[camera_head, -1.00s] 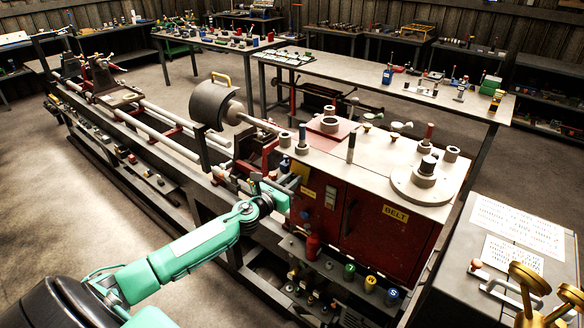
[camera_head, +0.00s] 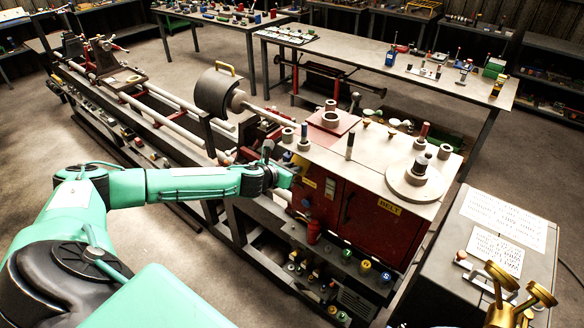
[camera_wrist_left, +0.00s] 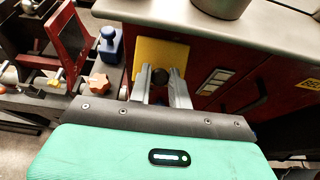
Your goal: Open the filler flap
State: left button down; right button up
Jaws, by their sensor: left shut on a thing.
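A yellow square panel (camera_wrist_left: 150,60) with a dark round knob (camera_wrist_left: 161,76) sits on the left end of the red machine housing; I take it to be the filler flap. In the left wrist view my left gripper (camera_wrist_left: 163,80) has its two grey fingers on either side of the knob, shut on it. The panel looks closed, flat against the housing. In the head view my left gripper (camera_head: 290,178) reaches that end of the housing, and the arm mostly hides the panel. My right gripper is not in view.
The red housing (camera_head: 365,235) has rings and posts on its pale top. A blue block (camera_wrist_left: 110,45) and an orange star knob (camera_wrist_left: 98,82) lie left of my gripper. Lathe rails (camera_head: 150,110) run to the back left. A grey cabinet (camera_head: 455,235) stands at the right.

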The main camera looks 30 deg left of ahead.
pick_arm(q)
jog(key=shift+w+r+g, duration=0.15)
jog(key=shift+r+g, duration=0.85)
jog(key=shift+g, duration=0.4)
jog(key=shift+w+r+g, duration=0.1)
jog(key=shift+r+g, duration=0.4)
jog(key=shift+g, duration=0.6)
jog(key=shift+r+g, duration=0.15)
jog(key=shift+g, duration=0.15)
jog(key=c, duration=1.3)
grip_release()
jog(key=b, duration=0.4)
send_near(293, 160)
jog(key=s+d+r, duration=0.3)
jog(key=s+r, duration=0.2)
jog(key=r, duration=0.1)
jog(key=shift+s+a+r, duration=0.25)
jog(key=shift+s+r, duration=0.15)
jog(key=shift+s, duration=0.15)
